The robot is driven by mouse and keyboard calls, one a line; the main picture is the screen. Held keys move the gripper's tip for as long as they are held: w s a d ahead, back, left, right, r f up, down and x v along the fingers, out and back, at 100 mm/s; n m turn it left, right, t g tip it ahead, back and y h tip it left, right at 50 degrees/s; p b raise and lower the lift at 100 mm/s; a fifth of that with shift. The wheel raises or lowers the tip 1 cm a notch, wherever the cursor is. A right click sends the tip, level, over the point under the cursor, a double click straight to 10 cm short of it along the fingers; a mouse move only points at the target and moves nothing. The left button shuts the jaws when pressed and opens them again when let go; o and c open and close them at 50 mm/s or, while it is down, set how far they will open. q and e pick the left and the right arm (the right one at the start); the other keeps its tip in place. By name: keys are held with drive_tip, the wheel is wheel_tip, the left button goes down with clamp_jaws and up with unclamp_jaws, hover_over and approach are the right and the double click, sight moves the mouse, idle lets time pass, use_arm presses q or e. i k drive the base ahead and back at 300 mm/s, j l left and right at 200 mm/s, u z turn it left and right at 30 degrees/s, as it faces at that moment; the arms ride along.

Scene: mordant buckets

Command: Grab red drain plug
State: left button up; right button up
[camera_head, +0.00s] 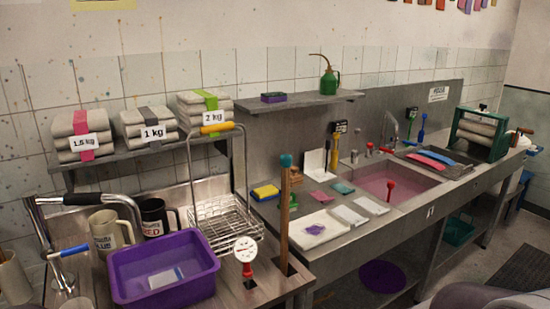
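A red plug-like piece with a round top (390,186) stands upright in the sink (427,191), which holds pinkish liquid. Its lower end is hidden in or behind the liquid, so I cannot tell what it sits on. Neither of my grippers shows in the head view. Rounded grey shapes at the bottom right edge may be parts of my own arms.
A white tray (307,244) and small coloured cloths lie left of the sink. A purple tub (124,272), a wire basket (222,222) and a wooden post (285,215) stand further left. A roller press (483,132) stands right of the sink. A shelf (300,104) hangs above.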

sight(391, 184)
drive_tip(key=i+l+u, duration=0.25)
drive_tip(key=l, duration=0.4)
drive_tip(key=i+l+u, duration=0.1)
drive_tip(key=i+l, duration=0.15)
drive_tip(key=i+l+u, duration=0.15)
drive_tip(key=l, duration=0.3)
drive_tip(key=i+l+u, duration=0.1)
drive_tip(key=l, duration=0.25)
drive_tip(key=i+l+u, duration=0.15)
drive_tip(key=l, duration=0.2)
drive_tip(key=i+l+u, duration=0.1)
drive_tip(key=l, duration=0.3)
drive_tip(key=i+l, duration=0.1)
drive_tip(key=l, duration=0.35)
drive_tip(key=i+l, duration=0.15)
drive_tip(key=l, duration=0.35)
drive_tip(key=i+l, duration=0.1)
drive_tip(key=l, duration=0.35)
drive_tip(key=i+l, duration=0.1)
drive_tip(key=l, duration=0.35)
drive_tip(key=i+l, duration=0.1)
drive_tip(key=l, duration=0.4)
drive_tip(key=i+l, duration=0.15)
drive_tip(key=l, duration=0.3)
drive_tip(key=u, duration=0.05)
